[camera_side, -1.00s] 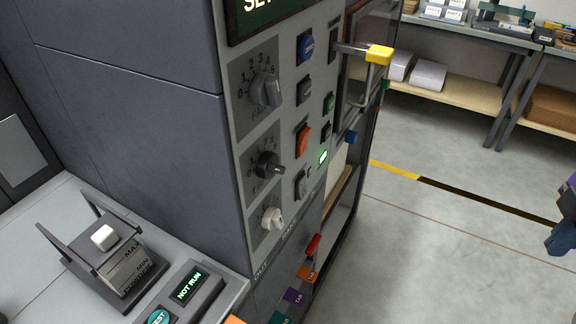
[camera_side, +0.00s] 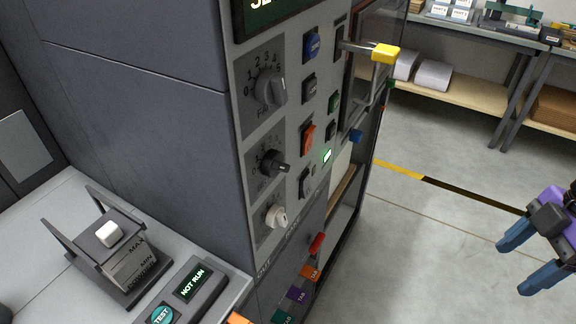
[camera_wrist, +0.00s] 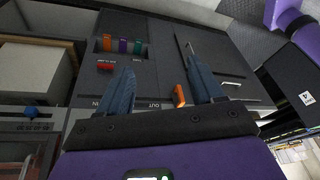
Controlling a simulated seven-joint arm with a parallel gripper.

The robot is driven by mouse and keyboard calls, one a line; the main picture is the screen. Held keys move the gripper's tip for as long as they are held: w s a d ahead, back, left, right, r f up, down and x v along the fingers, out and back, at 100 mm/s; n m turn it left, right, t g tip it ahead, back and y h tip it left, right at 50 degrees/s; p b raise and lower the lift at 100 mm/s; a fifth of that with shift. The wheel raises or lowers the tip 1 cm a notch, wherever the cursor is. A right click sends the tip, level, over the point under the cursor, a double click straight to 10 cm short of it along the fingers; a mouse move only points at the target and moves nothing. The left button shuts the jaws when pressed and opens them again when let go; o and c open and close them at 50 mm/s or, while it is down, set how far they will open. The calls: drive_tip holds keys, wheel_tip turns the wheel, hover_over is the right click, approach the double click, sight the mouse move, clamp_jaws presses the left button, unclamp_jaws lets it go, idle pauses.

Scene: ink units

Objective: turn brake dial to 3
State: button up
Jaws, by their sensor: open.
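The control panel holds three dials in a column in the side view. The top one is a grey dial (camera_side: 271,91) with a printed scale of numbers around its upper left. The middle one is a black dial (camera_side: 274,164) with a smaller scale. The bottom one is a white dial (camera_side: 276,216). The dial labels are too blurred to tell which is the brake dial, and exact settings are unclear. My gripper (camera_side: 513,270) is open and empty at the right edge, well apart from the panel. Its blue fingers also show in the wrist view (camera_wrist: 160,68).
Right of the dials are several coloured buttons and switches, including an orange switch (camera_side: 308,138), and a yellow-tipped lever (camera_side: 385,53) sticking out. A tester with a NOT RUN display (camera_side: 192,283) stands at lower left. Open floor lies between my gripper and the panel.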

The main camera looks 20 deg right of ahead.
drive_tip(key=a+n+t+y, duration=0.1)
drive_tip(key=a+y, duration=0.2)
drive_tip(key=a, duration=0.6)
drive_tip(key=n+t+y, duration=0.3)
drive_tip(key=t+y, duration=0.3)
drive_tip(key=t, duration=0.5)
approach(286, 169)
drive_tip(key=shift+x, duration=4.8)
drive_tip(key=c, duration=1)
